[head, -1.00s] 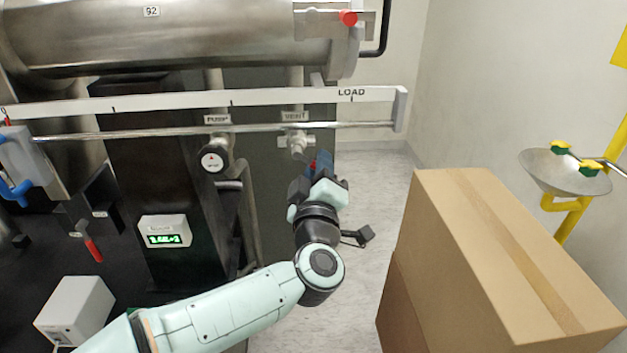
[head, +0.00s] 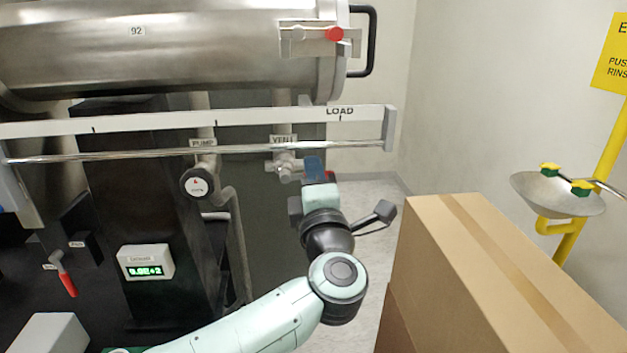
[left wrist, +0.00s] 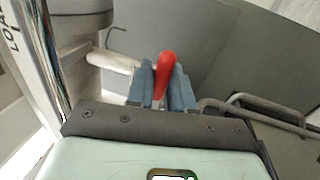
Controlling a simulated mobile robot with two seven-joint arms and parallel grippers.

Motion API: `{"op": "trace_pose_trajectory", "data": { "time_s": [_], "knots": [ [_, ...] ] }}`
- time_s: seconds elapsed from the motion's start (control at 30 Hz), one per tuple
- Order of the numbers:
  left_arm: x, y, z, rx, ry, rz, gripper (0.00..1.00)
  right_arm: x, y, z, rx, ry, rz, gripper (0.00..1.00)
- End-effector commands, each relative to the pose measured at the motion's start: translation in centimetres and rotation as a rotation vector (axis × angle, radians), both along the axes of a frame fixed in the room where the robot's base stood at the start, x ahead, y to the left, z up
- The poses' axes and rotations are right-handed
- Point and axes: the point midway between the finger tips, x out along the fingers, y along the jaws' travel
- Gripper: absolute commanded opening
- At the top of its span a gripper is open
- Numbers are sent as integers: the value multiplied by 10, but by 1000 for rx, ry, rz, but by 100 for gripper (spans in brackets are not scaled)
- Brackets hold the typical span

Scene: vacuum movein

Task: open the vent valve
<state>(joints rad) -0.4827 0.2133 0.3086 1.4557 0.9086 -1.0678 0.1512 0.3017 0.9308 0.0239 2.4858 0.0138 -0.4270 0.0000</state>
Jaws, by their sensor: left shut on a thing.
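The vent valve (head: 284,166) is a metal fitting under the VENT label (head: 283,140), below the long rail in the head view. My left gripper (head: 313,168) is just right of the valve body, its blue fingers at about the valve's height. A bit of red shows beside the fingers. In the left wrist view, the valve's red handle (left wrist: 165,72) lies between the blue fingers of my left gripper (left wrist: 163,88), which is shut on it. The handle's joint with the valve is partly hidden. My right gripper is out of view.
A white rail marked LOAD (head: 240,118) runs above the valve. Cardboard boxes (head: 480,270) stand close to the right of my arm. A yellow eyewash station (head: 555,195) is farther right.

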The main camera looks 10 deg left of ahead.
Motion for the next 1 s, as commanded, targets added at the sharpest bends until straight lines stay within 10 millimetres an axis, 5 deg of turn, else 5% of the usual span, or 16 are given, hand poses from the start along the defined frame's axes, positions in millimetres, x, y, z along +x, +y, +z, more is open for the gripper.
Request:
{"op": "trace_pose_trajectory", "data": {
  "time_s": [0.57, 0.6, 0.63, 1.0],
  "knots": [
    [-2, 2, 10, -41, -26, 0, 0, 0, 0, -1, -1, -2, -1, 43],
    [-3, 2, 10, -41, -27, 0, 31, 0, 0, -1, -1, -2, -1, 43],
    [-3, 2, 10, -41, -27, 0, 36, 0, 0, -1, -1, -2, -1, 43],
    [-1, 1, 6, -37, -20, 1, 36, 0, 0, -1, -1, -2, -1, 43]
  ]
}}
